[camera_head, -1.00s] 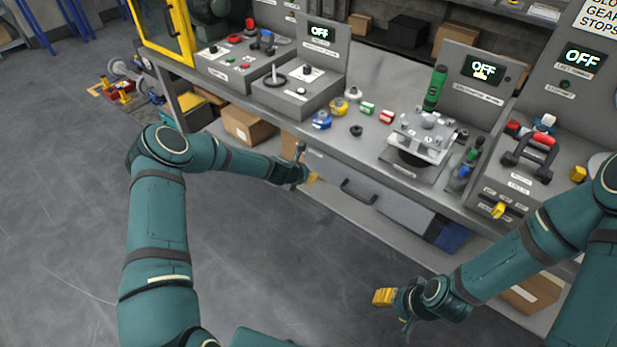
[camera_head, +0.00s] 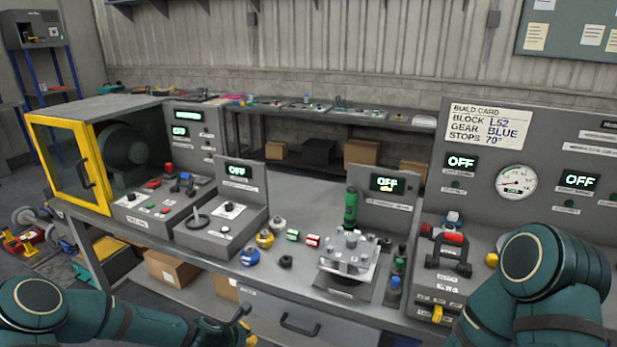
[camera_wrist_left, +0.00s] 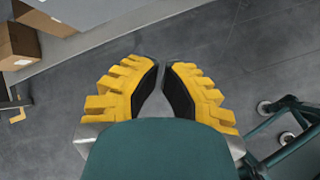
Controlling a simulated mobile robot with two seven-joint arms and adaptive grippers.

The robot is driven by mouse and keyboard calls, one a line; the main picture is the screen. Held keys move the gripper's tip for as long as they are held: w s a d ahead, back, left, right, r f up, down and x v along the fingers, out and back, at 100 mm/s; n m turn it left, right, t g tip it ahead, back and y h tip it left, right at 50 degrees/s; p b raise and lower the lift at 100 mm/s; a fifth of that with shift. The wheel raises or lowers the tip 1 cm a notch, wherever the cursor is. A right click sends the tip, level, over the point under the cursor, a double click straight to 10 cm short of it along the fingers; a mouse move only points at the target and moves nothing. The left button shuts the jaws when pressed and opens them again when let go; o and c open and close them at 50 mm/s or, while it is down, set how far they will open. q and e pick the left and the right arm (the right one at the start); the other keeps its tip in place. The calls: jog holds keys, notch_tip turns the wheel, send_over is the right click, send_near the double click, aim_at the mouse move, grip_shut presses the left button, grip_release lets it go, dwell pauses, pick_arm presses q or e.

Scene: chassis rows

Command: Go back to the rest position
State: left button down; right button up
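My left gripper (camera_head: 247,325) is low in the head view, in front of the bench's front edge and apart from it. In the left wrist view its yellow fingers with dark pads (camera_wrist_left: 161,72) lean toward each other. A narrow gap shows bare floor between the tips, and nothing is held. My left arm (camera_head: 60,318) runs along the bottom left of the head view. My right arm (camera_head: 540,280) fills the lower right corner of the head view. Its gripper is outside the picture.
The grey bench (camera_head: 310,258) carries a clear-topped fixture (camera_head: 348,262), a green cylinder (camera_head: 351,206) and several small coloured parts. A yellow-framed enclosure (camera_head: 68,165) stands at the left. A build card (camera_head: 487,126) is on the right panel. Cardboard boxes (camera_head: 170,268) sit underneath.

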pick_arm(q)
jog(key=s+d+m+g, duration=0.2)
jog(key=s+d+m, duration=0.2)
jog(key=s+m, duration=0.8)
jog(key=s+d+f+m+g, duration=0.1)
jog(key=s+d+m+g, duration=0.2)
jog(key=s+m, duration=0.9)
jog(key=shift+s+d+g, duration=0.3)
jog(key=shift+s+d, duration=0.35)
jog(key=shift+d, duration=0.15)
